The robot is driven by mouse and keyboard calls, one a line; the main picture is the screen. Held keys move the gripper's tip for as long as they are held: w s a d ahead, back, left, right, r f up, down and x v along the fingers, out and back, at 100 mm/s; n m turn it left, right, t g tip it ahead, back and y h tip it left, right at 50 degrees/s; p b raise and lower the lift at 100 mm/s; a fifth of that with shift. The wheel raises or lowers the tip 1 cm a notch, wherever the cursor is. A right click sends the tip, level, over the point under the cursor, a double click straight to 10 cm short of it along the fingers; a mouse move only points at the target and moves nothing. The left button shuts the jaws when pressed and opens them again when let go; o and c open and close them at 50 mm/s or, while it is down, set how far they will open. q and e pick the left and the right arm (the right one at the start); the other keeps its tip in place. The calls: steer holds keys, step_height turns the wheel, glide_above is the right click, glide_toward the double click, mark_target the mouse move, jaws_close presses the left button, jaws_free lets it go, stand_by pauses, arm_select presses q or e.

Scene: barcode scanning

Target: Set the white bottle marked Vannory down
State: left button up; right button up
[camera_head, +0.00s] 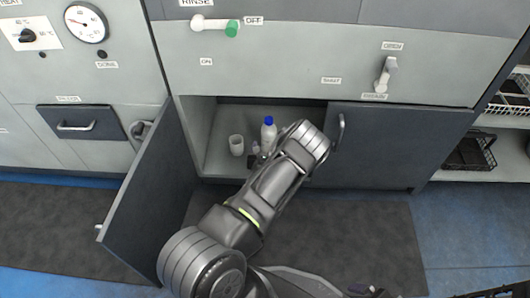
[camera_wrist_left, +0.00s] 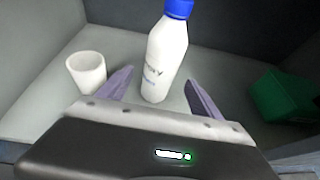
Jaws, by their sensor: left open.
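The white bottle with a blue cap (camera_head: 268,132) stands on the floor of the open cabinet. In the left wrist view the bottle (camera_wrist_left: 165,55) is close by and upright or nearly so, with part of its lettering showing. My left gripper (camera_wrist_left: 158,84) is open, with one finger to each side of the bottle's lower part and gaps visible between. In the head view my left arm reaches into the cabinet and partly hides the gripper (camera_head: 256,158). My right gripper is not in view.
A white cup (camera_head: 236,145) stands left of the bottle. A green box (camera_wrist_left: 285,95) is at the right in the wrist view. The open cabinet door (camera_head: 150,200) is on the left, and a shut door (camera_head: 395,145) is on the right.

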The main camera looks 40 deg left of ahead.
arm_select(q)
steer(key=p+v, duration=0.2)
steer(key=v, duration=0.5)
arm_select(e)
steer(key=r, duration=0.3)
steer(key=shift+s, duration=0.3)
